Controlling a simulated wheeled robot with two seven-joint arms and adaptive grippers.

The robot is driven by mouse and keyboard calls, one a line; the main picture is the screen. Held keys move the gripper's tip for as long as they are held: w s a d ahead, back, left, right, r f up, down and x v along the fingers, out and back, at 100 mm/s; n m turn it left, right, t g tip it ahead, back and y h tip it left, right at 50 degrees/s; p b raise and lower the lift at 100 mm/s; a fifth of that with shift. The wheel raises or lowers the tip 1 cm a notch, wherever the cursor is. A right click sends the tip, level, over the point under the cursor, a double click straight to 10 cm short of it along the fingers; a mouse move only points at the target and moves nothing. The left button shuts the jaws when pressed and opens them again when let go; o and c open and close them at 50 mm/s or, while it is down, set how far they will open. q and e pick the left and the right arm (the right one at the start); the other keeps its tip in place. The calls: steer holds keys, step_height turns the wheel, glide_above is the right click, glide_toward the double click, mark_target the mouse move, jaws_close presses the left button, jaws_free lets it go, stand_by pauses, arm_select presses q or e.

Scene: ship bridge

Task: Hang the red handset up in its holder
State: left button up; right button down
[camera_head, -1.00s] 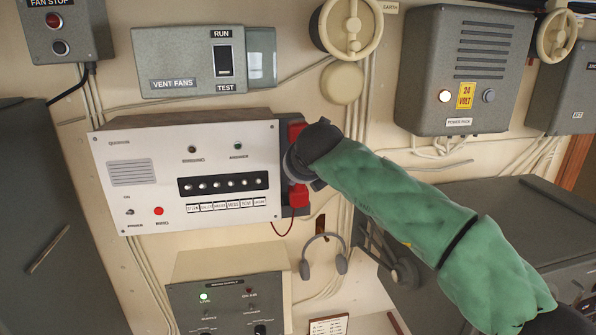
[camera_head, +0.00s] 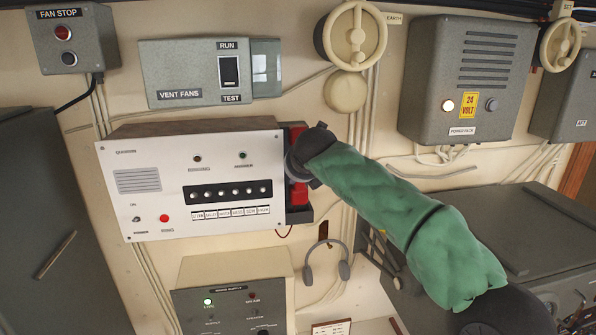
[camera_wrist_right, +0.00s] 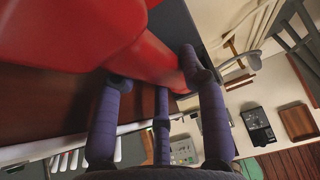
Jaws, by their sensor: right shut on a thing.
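The red handset (camera_head: 299,193) is at the right side of the white-fronted intercom panel, upright, in front of its dark holder (camera_head: 302,215). The holder's lower end shows below the handset. My right gripper (camera_head: 300,164) is shut on the middle of the handset and hides that part. In the right wrist view the handset (camera_wrist_right: 90,38) fills the upper left, with the purple fingers of my right gripper (camera_wrist_right: 160,85) against it. Whether the handset is fully seated in the holder cannot be told. My left gripper is not in view.
The intercom panel (camera_head: 190,185) stands immediately left of the handset. A headset (camera_head: 327,262) hangs below it. A handwheel (camera_head: 350,35) and a round cream cover (camera_head: 345,91) are above. A grey power box (camera_head: 465,80) is at upper right, and a grey console (camera_head: 500,230) at lower right.

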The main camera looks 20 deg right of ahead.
mark_target(297, 184)
steer(key=shift+w+d+p, duration=0.2)
steer(key=shift+w+p, duration=0.1)
steer(key=shift+w, duration=0.35)
steer(key=shift+f, duration=0.1)
steer(key=shift+f+b, duration=0.35)
steer(key=shift+b, duration=0.4)
steer(key=shift+r, duration=0.15)
steer(key=shift+f+p, duration=0.3)
steer(key=shift+p, duration=0.35)
steer(key=shift+f, duration=1.9)
stand_by(3.8)
